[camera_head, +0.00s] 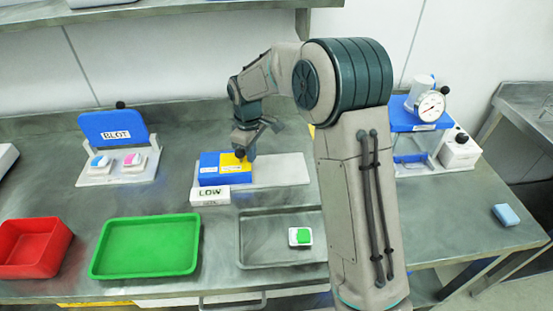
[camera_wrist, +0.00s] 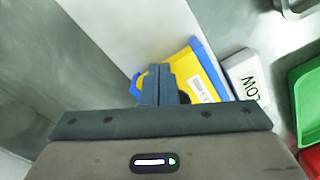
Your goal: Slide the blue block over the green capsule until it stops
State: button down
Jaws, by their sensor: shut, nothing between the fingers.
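The blue block (camera_head: 209,164) has a yellow top face (camera_head: 232,163). It sits at the left end of a pale flat base plate (camera_head: 285,170), behind a white LOW label. My gripper (camera_head: 241,153) is shut and empty at the yellow part, its fingertips close to a dark knob there. In the wrist view the shut fingers (camera_wrist: 162,82) overlap the near edge of the block (camera_wrist: 197,78); whether they touch it I cannot tell. A green capsule on a white square (camera_head: 300,237) lies in the grey tray. I cannot see whether any capsule is under the block.
The LOW label (camera_head: 209,193) stands in front of the block. The grey tray (camera_head: 262,252), green tray (camera_head: 150,272) and red bin (camera_head: 30,262) line the front. A blue BLOT stand (camera_head: 112,128) is left; a gauge device (camera_head: 430,106) is right. The plate's right part is bare.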

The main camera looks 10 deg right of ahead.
jog(key=shift+a, duration=0.2)
jog(key=shift+d, duration=0.15)
dwell(0.3)
jog(key=shift+d, duration=0.65)
notch_tip(320, 180, up, 8)
jog(key=p, duration=0.5)
jog(key=shift+p, duration=0.4)
